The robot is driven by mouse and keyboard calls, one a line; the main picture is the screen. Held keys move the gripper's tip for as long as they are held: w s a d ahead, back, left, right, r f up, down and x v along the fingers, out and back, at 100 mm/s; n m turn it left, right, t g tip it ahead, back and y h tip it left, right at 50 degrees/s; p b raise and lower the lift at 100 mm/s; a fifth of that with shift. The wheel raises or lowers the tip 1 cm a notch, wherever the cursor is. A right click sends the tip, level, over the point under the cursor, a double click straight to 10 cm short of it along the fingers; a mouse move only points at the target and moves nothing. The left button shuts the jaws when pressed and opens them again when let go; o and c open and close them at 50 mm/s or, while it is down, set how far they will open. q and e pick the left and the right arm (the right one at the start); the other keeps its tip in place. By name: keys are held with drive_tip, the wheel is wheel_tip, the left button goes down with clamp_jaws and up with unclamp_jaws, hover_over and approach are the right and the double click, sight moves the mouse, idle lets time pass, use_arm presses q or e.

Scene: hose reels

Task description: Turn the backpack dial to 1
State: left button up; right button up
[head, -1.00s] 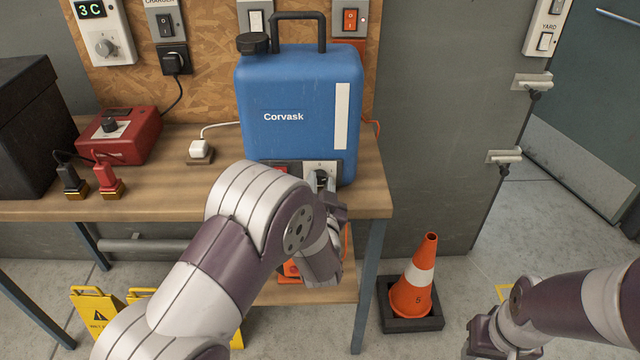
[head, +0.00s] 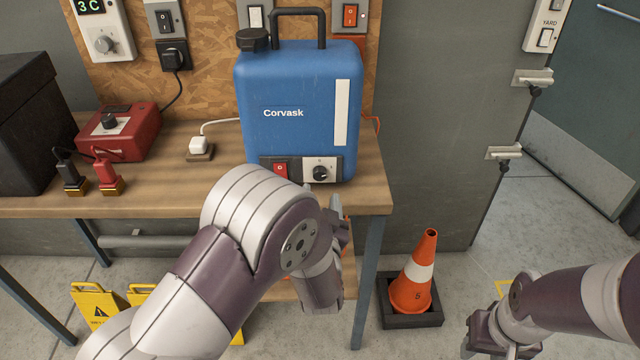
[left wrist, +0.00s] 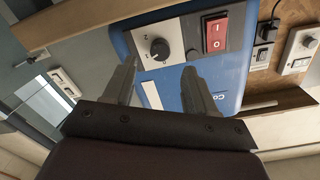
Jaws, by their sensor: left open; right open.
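The blue backpack (head: 285,140), marked Corvask, stands upright on the workbench. Its black dial (head: 320,172) sits on a pale plate low on the front, beside a red switch (head: 281,170). The dial (left wrist: 160,48) also shows in the left wrist view, but I cannot read its number. My left gripper (head: 337,205) is open and empty, just in front of and below the dial. In the left wrist view its two fingers (left wrist: 158,72) are apart, short of the dial. My right gripper (head: 478,337) is low at the right, away from the bench.
A red box (head: 130,143) with its own knob and a dark case (head: 30,120) stand at the left of the bench (head: 190,190). Two plugs stand near the front edge. An orange cone (head: 416,275) and yellow signs (head: 97,310) are on the floor.

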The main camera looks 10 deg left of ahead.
use_arm(q)
drive_tip(key=v, duration=0.7)
